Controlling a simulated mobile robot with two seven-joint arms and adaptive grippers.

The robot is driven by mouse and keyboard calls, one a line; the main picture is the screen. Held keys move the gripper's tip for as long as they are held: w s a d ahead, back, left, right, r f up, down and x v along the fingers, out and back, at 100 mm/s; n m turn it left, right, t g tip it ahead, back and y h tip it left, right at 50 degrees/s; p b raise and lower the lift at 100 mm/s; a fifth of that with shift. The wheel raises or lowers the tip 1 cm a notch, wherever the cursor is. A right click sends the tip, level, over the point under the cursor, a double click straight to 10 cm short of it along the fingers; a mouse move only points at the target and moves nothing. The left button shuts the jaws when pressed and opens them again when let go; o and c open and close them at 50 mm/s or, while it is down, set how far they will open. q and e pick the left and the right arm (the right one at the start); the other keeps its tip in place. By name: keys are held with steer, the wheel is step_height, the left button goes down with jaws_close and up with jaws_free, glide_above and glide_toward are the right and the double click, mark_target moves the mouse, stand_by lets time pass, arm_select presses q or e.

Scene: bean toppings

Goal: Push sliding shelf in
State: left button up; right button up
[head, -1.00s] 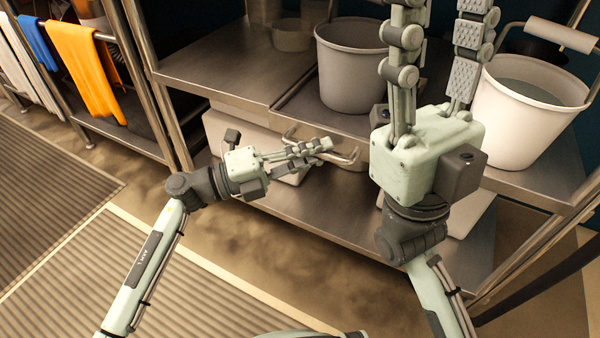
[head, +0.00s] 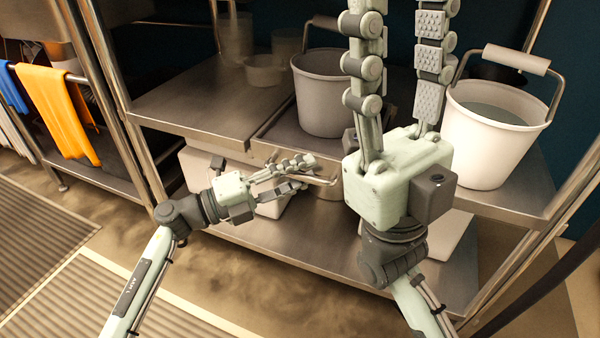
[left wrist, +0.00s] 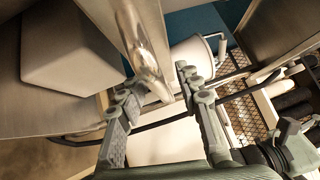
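The sliding shelf (head: 275,133) is a metal tray in the middle of the steel rack, with a grey bucket (head: 322,95) standing on it. Its front handle (head: 325,182) is a curved metal bar, partly hidden by my left gripper (head: 303,172). My left gripper is at the handle with its fingers apart. In the left wrist view, the fingers (left wrist: 158,92) are spread and a metal bar (left wrist: 143,50) shows between and beyond them; I cannot tell whether they touch it. My right gripper (head: 398,65) is open, empty and raised in front of the rack, hiding part of the shelf.
A white bucket (head: 495,130) stands on the rack at the right. A fixed steel shelf (head: 195,105) lies left of the sliding one. Pale boxes sit on the lower shelf (head: 300,240). Orange cloth (head: 60,110) hangs at the far left. Floor in front is open.

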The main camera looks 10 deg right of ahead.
arm_select(q)
steer(key=s+a+f, duration=0.1)
steer(key=s+a, duration=0.1)
steer(key=a, duration=0.9)
steer(key=shift+a+f, duration=0.3)
steer(key=shift+a, duration=0.1)
steer(key=shift+w, duration=0.1)
